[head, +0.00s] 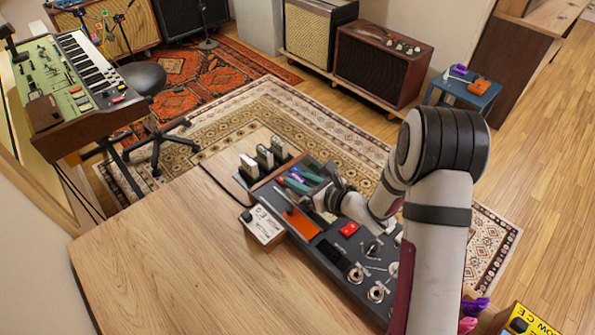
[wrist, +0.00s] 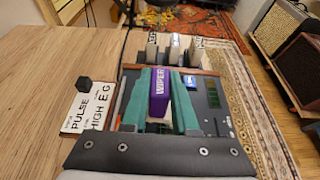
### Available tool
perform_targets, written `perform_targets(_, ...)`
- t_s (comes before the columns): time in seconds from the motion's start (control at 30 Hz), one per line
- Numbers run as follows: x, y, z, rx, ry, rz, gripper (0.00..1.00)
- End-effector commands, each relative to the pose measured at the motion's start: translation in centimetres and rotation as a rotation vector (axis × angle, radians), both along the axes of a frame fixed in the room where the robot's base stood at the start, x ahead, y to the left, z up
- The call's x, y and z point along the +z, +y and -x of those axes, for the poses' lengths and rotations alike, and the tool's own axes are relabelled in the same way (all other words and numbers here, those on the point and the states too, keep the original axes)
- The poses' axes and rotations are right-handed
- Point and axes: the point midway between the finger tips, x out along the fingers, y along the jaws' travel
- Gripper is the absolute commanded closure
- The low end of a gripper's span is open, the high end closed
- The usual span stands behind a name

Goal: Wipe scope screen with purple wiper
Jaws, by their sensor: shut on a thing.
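The purple wiper (wrist: 160,88), lettered WIPER, stands between the two green fingers of my gripper (wrist: 160,105) in the wrist view. My gripper is shut on it. In the head view my gripper (head: 298,184) reaches over the far left end of the dark device panel (head: 330,250), and a little purple shows between its fingers. A dark panel strip with small green markings (wrist: 212,95) lies right of the fingers in the wrist view. The scope screen is not clearly visible; the gripper and wiper cover part of the panel. I cannot tell whether the wiper touches it.
Knobs and a red switch (head: 349,229) sit on the panel nearer me. A yellow box (head: 525,322) is at bottom right. The left tabletop (head: 170,255) is clear.

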Motion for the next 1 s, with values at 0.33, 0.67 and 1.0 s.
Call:
perform_targets(0.33,-3.0,-0.7,-0.8,-0.001,-0.002,-0.001,1.00)
perform_targets(0.67,-2.9,-2.8,-2.9,-0.002,-0.001,0.000,1.00)
perform_targets(1.0,-3.0,-3.1,-3.2,0.001,0.002,-0.002,1.00)
